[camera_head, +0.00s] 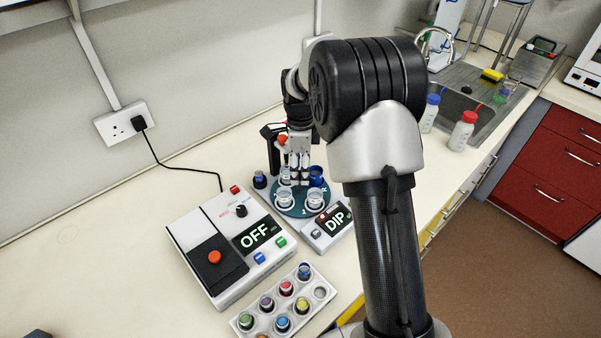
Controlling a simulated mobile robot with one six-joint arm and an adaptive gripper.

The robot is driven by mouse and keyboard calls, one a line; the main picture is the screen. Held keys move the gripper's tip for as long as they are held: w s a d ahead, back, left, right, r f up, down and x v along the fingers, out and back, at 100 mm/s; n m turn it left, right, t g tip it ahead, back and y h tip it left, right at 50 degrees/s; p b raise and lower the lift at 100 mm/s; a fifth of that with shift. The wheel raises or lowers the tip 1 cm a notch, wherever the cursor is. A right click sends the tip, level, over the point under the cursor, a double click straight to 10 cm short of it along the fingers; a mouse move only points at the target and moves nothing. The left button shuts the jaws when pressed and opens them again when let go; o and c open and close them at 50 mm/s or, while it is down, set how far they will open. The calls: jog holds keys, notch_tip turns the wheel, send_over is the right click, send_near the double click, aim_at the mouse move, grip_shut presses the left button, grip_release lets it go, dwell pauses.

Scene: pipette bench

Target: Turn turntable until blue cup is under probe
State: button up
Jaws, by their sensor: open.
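The teal turntable (299,213) sits on the bench near the middle of the view and carries several cups. The blue cup (317,176) is at its back right. Pale cups stand at the front left (284,200) and front right (314,199), and another (285,176) at the back left. The probe stand (273,146) is a dark upright behind the turntable. Its tip is hidden or too small to make out. My gripper (299,181) points down over the back part of the turntable, among the cups, with its jaws open. Whether it touches a cup cannot be told.
A control box (226,236) reading OFF stands front left. A small box (327,228) reading DIP adjoins the turntable. A rack (250,321) of coloured vials lies in front. Bottles and a sink are at the right. The left bench is mostly clear.

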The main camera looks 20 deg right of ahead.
jog(key=shift+f, duration=0.4)
grip_shut()
dwell(0.4)
